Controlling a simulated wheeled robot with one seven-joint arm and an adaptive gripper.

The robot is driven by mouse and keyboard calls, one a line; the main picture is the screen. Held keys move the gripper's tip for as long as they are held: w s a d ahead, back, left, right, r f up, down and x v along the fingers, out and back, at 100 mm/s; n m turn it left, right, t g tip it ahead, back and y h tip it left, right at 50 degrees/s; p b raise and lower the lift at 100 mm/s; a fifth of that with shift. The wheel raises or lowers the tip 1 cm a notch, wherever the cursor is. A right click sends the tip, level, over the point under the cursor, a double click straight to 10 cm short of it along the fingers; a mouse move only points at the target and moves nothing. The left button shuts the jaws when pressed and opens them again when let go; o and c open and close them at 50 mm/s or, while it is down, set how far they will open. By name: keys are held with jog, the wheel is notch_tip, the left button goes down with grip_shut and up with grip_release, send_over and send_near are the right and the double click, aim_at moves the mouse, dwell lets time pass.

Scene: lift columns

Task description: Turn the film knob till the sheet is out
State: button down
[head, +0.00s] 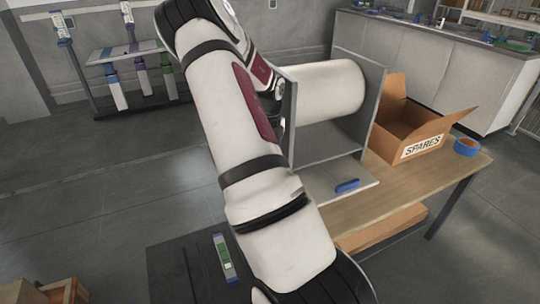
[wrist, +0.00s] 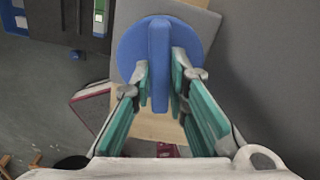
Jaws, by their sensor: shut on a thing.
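A blue round knob with a raised bar (wrist: 160,45) shows in the wrist view, in front of a grey side plate (wrist: 205,20). My gripper (wrist: 164,85) has its green-padded fingers on both sides of the bar, shut on it. In the head view a large white film roll (head: 330,92) sits between two grey upright plates (head: 374,85) on the wooden table. A pale sheet or plate (head: 355,180) lies flat at the roll's front. My arm hides the knob and gripper in the head view.
An open cardboard box marked SPARES (head: 420,143) and a blue tape roll (head: 466,147) stand on the table (head: 440,175) to the right. A small blue object (head: 347,186) lies in front of the roll. A rack (head: 95,105) stands at the back left.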

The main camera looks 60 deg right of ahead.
dwell(0.5)
jog(key=c, duration=1.6)
grip_release()
jog(key=shift+o, duration=0.2)
notch_tip(320, 180, up, 12)
